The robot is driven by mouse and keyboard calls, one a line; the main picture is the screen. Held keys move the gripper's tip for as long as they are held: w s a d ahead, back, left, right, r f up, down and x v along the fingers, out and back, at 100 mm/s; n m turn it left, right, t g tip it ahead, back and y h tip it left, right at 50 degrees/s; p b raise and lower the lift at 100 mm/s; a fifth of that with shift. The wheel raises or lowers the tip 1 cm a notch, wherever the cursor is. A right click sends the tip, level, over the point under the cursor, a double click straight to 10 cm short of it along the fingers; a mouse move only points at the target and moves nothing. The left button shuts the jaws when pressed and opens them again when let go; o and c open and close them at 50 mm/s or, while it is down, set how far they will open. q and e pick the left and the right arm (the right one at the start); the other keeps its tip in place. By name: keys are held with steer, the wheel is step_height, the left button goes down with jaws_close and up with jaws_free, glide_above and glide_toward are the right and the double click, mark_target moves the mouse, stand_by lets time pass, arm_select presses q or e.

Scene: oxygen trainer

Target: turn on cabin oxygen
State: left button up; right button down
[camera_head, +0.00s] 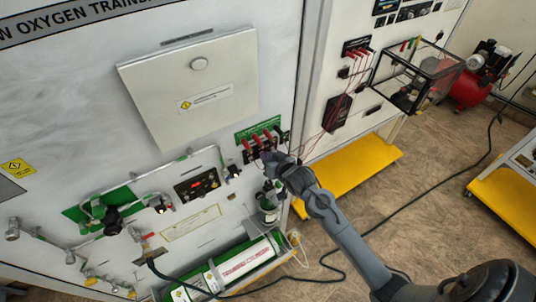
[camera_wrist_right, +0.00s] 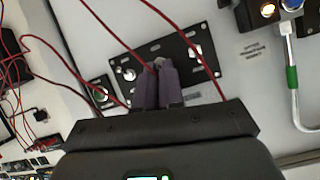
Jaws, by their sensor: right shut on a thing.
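The oxygen trainer board (camera_head: 60,110) fills the left of the head view. A small black switch panel (camera_head: 246,157) with red leads sits on it below a green label. My right gripper (camera_head: 268,160) is at this panel's lower right. In the right wrist view, my right gripper (camera_wrist_right: 158,68) is shut on a small grey switch part on a black plate (camera_wrist_right: 138,55). The fingers hide most of that part, so its position cannot be told. A round metal knob (camera_wrist_right: 128,74) is to its left. My left gripper is not in view.
Red leads (camera_wrist_right: 95,20) hang across the black plate. In the head view, a display box (camera_head: 197,185), valves and pipes (camera_head: 112,222), and a green-and-white cylinder (camera_head: 235,262) lie left and below. A yellow base (camera_head: 350,175) and a black cable (camera_head: 440,190) are on the right floor.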

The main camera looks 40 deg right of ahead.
steer(key=shift+g, duration=0.3)
steer(key=c, duration=1.3)
jaws_free()
steer(key=shift+r, duration=0.1)
steer(key=shift+o, duration=0.2)
steer(key=b+v, duration=0.2)
steer(key=v, duration=0.8)
steer(key=shift+s+r, duration=0.15)
steer(key=shift+s, duration=0.2)
